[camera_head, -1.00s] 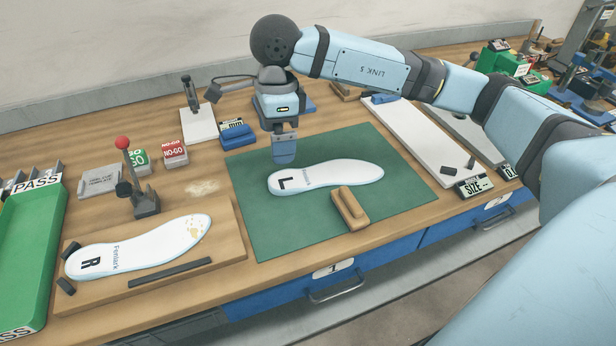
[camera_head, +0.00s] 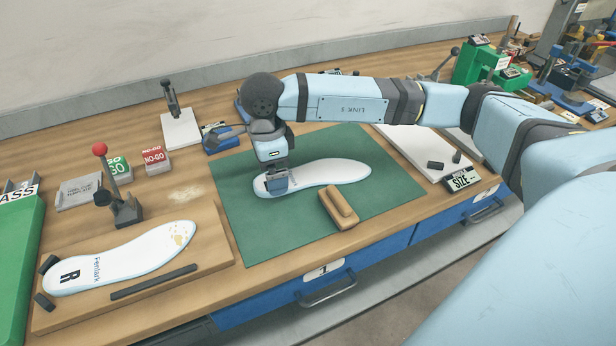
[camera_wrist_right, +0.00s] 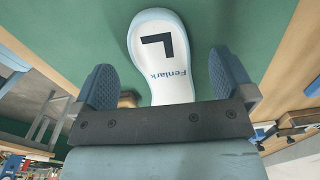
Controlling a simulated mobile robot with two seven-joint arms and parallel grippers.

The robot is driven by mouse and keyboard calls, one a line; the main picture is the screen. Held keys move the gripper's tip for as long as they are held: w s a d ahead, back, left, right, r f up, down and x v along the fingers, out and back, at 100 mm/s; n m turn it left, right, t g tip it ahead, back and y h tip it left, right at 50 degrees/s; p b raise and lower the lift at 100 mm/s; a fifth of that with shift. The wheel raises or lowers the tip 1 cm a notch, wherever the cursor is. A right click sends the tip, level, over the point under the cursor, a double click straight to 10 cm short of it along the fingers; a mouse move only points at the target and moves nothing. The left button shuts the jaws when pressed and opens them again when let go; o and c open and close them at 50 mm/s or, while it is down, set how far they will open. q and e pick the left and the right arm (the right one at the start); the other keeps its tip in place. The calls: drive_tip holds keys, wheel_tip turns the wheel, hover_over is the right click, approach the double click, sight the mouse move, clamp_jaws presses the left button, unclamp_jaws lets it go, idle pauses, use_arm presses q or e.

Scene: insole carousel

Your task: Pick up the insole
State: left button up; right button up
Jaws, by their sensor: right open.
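A white insole (camera_head: 335,173) marked L lies flat on the green mat (camera_head: 236,205). In the right wrist view this insole (camera_wrist_right: 158,50) shows a black L and blue "Fenlark" lettering. My right gripper (camera_head: 277,184) is over its heel end in the head view. In the wrist view the open right gripper (camera_wrist_right: 162,68) has one finger on each side of the insole, with nothing visibly clamped. Contact with the mat is hard to tell. A second white insole (camera_head: 120,258), marked R, lies on a wooden board (camera_head: 215,255) at the left. My left gripper is out of view.
A tan block (camera_head: 339,208) lies on the mat just in front of the L insole. A red-knobbed lever stand (camera_head: 122,200) stands left of the mat, near a NO-GO block (camera_head: 156,160). A green PASS tray (camera_head: 20,255) is far left.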

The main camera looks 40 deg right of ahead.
wheel_tip(320, 180, down, 3)
drive_tip(key=shift+f, duration=0.1)
drive_tip(key=c, duration=1)
